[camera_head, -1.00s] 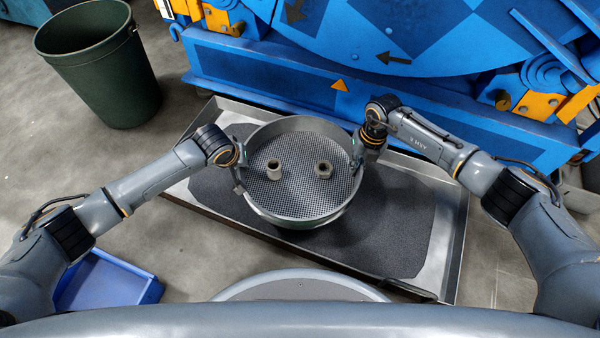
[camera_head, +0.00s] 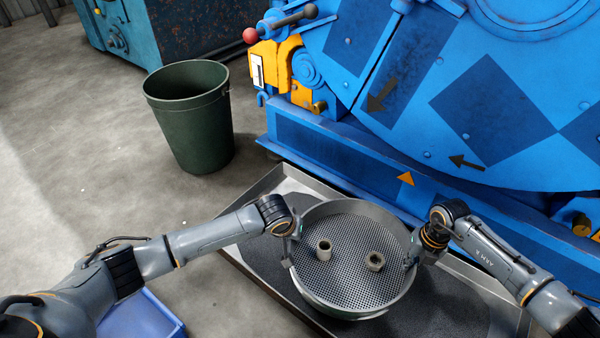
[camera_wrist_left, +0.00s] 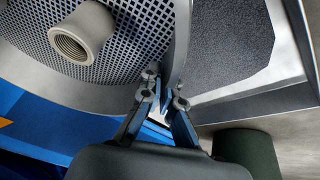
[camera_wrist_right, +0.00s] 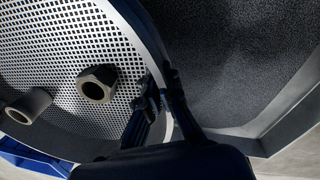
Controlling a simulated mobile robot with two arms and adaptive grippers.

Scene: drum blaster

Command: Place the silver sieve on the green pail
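The silver sieve (camera_head: 345,304) is a round pan with a perforated floor, held level above the grey tray. Two metal fittings lie in it, a threaded sleeve (camera_head: 324,250) and a hex nut piece (camera_head: 375,261). My left gripper (camera_wrist_left: 165,97) is shut on the sieve's left rim. My right gripper (camera_head: 412,258) is shut on its right rim; its fingers also straddle the wall in the right wrist view (camera_wrist_right: 163,88). The green pail (camera_head: 196,130) stands upright and open on the floor, behind and left of the sieve. A part of it shows in the left wrist view (camera_wrist_left: 248,150).
A grey metal tray (camera_head: 262,270) with a dark mat lies under the sieve. The large blue machine (camera_head: 340,160) stands close behind it. A blue bin (camera_head: 140,320) sits at the lower left. Bare floor (camera_head: 90,190) is free around the pail's left side.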

